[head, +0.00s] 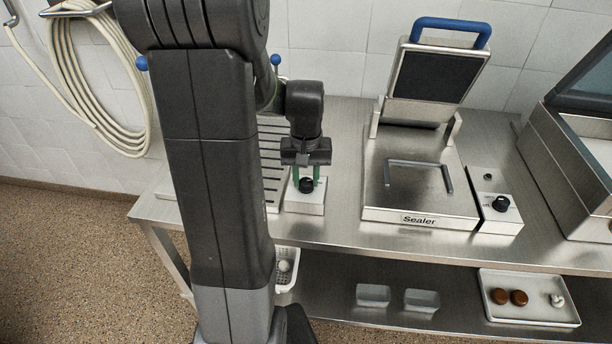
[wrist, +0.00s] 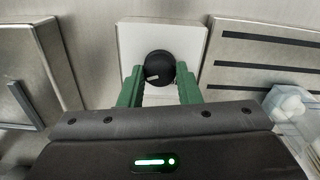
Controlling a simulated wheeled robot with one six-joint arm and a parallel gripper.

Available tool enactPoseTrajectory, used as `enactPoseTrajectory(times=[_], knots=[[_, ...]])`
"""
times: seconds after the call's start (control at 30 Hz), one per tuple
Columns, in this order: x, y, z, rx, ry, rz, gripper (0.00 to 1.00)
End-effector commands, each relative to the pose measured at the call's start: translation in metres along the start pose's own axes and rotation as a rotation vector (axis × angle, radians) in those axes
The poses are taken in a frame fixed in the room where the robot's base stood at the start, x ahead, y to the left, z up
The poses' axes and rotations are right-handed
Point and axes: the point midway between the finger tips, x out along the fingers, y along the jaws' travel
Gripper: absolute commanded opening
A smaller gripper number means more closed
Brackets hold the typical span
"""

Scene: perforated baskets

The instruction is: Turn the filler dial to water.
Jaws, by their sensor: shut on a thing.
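The filler dial (head: 306,186) is a round black knob on a small pale box (head: 304,207) on the steel counter. It also shows in the wrist view (wrist: 159,63), with a short white mark near its lower left edge there. My gripper (head: 306,179) reaches down over the box from above. Its two green fingers, also in the wrist view (wrist: 160,75), are shut on the dial, one on each side. No label for water can be read on the box in either view.
A sealer (head: 420,190) with a raised blue-handled lid stands to the right, beside a smaller control box (head: 496,212) with its own black knob. A slotted metal rack (head: 272,150) lies just left. A tray (head: 530,312) is on the lower shelf.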

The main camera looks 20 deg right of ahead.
Motion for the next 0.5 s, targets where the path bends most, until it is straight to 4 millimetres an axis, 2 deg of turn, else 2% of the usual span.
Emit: enactPoseTrajectory(times=[0.2, 0.5], knots=[[-0.0009, 0.0002, -0.0007, -0.185, 0.002, 0.001, 0.07], [-0.001, 0.0002, -0.0008, -0.37, 0.003, 0.001, 0.07]])
